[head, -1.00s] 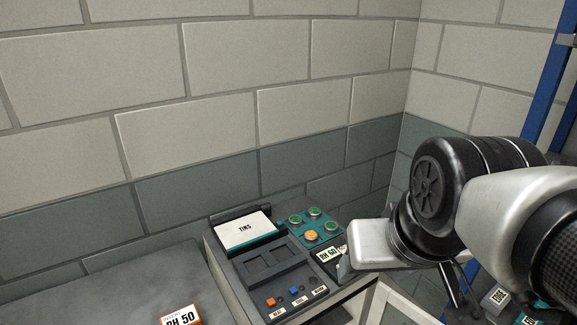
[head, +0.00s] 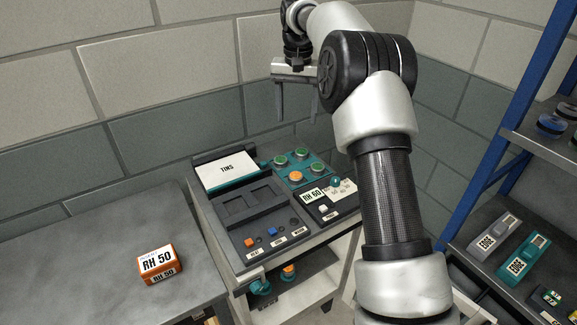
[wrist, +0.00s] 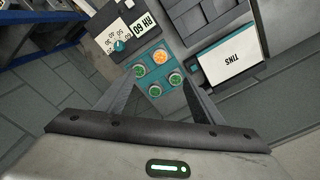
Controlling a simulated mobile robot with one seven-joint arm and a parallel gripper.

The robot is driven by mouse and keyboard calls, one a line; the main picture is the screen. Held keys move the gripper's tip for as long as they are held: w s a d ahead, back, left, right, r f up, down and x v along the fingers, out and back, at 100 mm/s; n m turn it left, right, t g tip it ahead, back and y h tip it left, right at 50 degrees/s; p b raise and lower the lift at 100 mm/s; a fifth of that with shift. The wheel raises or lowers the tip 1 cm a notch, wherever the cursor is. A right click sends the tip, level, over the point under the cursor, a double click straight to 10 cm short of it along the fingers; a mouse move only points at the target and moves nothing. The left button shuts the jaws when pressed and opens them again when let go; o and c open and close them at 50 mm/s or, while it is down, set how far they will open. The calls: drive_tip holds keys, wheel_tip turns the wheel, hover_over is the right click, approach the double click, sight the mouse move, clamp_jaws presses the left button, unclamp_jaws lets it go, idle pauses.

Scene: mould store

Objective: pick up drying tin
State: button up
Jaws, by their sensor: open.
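Small round tins with green tops, one of them (head: 302,152), and one orange-topped tin (head: 296,177) sit on a teal tray (head: 307,181) at the back of the bench unit. No label tells me which is the drying tin. In the wrist view the orange tin (wrist: 160,56) and the green tins (wrist: 175,78) lie between and beyond my fingers. My gripper (head: 296,116) is open and empty, pointing down, raised above and behind the tray in the head view. Its fingers (wrist: 158,88) touch none of the tins.
A panel with buttons (head: 265,232) and an RH 60 dial box (head: 330,200) lie in front. An orange RH 50 block (head: 157,264) rests on the left table. A blue-framed shelf (head: 510,140) stands right.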

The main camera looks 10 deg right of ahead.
wheel_tip(320, 180, down, 6)
drive_tip(key=w, duration=0.3)
drive_tip(key=b, duration=0.1)
hover_over(296, 175)
drive_tip(key=shift+m+g, duration=0.3)
wheel_tip(296, 175, down, 12)
drive_tip(key=shift+w+a+r, duration=0.15)
drive_tip(key=shift+r, duration=0.1)
drive_tip(key=shift+f, duration=2.95)
drive_tip(key=c, duration=1.1)
